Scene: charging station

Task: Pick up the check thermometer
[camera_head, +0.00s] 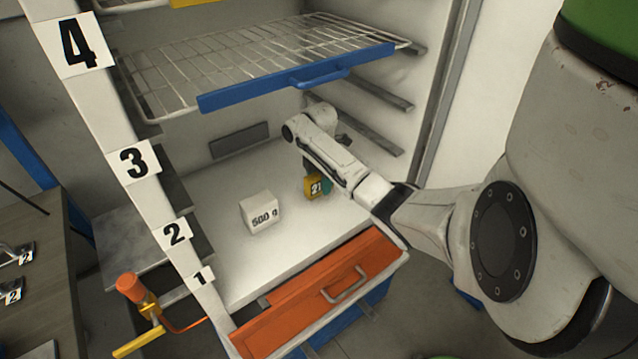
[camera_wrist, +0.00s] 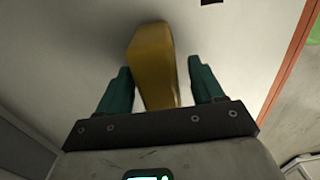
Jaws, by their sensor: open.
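The check thermometer appears to be the small yellow block (camera_head: 311,188) marked 21, standing on the white floor of the cabinet below the blue-fronted wire shelf. In the wrist view the yellow block (camera_wrist: 152,62) lies between the two teal fingers of my gripper (camera_wrist: 160,76). In the head view one teal fingertip of my gripper (camera_head: 326,187) shows just right of the block, and my arm hides part of the surroundings.
A white block marked 500 g (camera_head: 260,212) stands left of the yellow block. The wire shelf (camera_head: 270,65) is above. An orange drawer front (camera_head: 318,296) with a handle is at the cabinet's front edge. The post with numbered labels (camera_head: 133,162) runs along the left.

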